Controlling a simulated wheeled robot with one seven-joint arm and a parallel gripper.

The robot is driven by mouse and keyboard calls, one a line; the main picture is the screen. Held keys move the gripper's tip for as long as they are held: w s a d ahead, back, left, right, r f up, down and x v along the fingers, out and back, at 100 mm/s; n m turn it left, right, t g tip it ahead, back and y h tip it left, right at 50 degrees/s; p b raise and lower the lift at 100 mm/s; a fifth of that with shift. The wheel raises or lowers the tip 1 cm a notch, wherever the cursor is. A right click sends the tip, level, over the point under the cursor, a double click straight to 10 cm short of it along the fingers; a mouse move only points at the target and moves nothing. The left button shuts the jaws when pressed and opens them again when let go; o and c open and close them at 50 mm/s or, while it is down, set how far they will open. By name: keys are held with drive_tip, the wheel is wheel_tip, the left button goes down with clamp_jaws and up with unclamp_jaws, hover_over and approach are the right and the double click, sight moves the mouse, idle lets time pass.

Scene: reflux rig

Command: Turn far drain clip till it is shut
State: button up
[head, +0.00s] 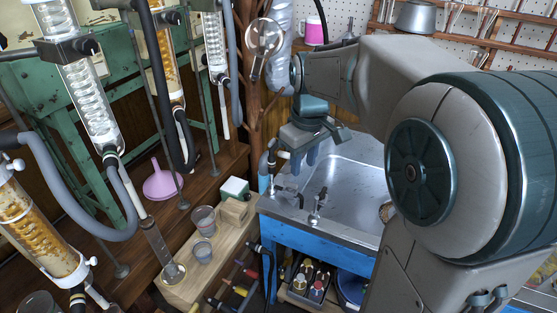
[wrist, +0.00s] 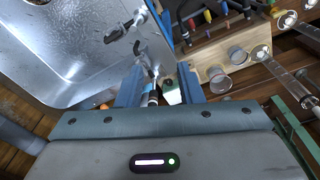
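My gripper (head: 308,155) is over the back left corner of the metal sink, pointing down. In the wrist view its two blue fingers (wrist: 160,88) stand apart, with nothing clamped between them. A small white-and-black fitting (head: 281,154) on a dark hose (head: 269,163) is just left of the gripper at the sink's back left edge. It may be the far drain clip, but I cannot tell for sure. In the wrist view a similar dark-and-white piece (wrist: 153,96) shows in the gap between the fingers. How far the clip is turned does not show.
The sink (head: 345,185) has a tap (head: 316,207) on its left rim. A wooden block (head: 215,245) with beakers (head: 203,220) stands left of it. Glass condensers (head: 85,90), grey hoses and a pink funnel (head: 162,182) crowd the left. The sink basin is clear.

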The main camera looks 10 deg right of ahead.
sight(291, 183)
drive_tip(key=w+f+n+g+b, duration=0.1)
drive_tip(key=w+f+n+b, duration=0.3)
drive_tip(key=w, duration=0.8)
drive_tip(key=shift+n, duration=0.4)
drive_tip(key=f, duration=1.2)
drive_tip(key=shift+s+f, duration=0.25)
drive_tip(key=shift+f, duration=0.05)
clamp_jaws()
